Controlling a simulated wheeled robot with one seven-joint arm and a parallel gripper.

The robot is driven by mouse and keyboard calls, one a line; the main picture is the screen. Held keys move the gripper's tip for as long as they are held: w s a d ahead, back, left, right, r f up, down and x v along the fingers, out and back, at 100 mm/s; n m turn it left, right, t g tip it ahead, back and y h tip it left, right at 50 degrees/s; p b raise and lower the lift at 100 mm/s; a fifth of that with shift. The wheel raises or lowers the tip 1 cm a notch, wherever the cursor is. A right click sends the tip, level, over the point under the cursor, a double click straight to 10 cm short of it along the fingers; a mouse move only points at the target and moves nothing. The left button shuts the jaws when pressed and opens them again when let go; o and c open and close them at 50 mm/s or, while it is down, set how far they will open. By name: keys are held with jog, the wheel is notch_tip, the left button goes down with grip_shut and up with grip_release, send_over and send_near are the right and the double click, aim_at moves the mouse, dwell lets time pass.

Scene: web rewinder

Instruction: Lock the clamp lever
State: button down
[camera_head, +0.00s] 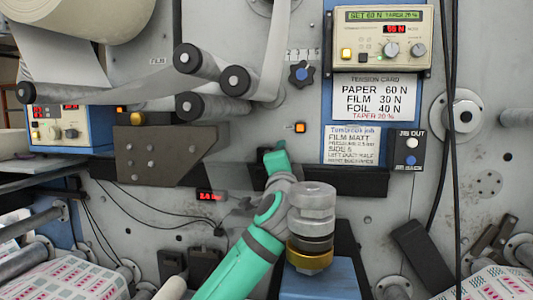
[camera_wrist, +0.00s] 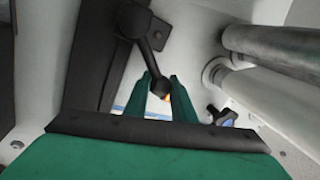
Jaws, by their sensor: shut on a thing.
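The clamp lever (camera_wrist: 148,58) shows in the wrist view as a dark rod with a round knob at its lower end. It runs from a dark pivot at the top down to my fingers. My gripper (camera_wrist: 162,84) has its two green fingers shut on the knob end of the lever, one on each side. In the head view my green and grey arm reaches up to the middle of the machine panel. There the fingertips and the lever are hidden or too small to make out.
Dark rollers (camera_head: 208,66) stick out at upper left of the arm. A dark bracket plate (camera_head: 150,155) is to its left. Two grey rollers (camera_wrist: 270,50) lie right of my fingers in the wrist view. Black cables (camera_head: 453,130) hang at right.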

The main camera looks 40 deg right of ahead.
jog(key=shift+d+f, duration=0.1)
jog(key=shift+f, duration=0.05)
jog(key=c, duration=1.5)
grip_release()
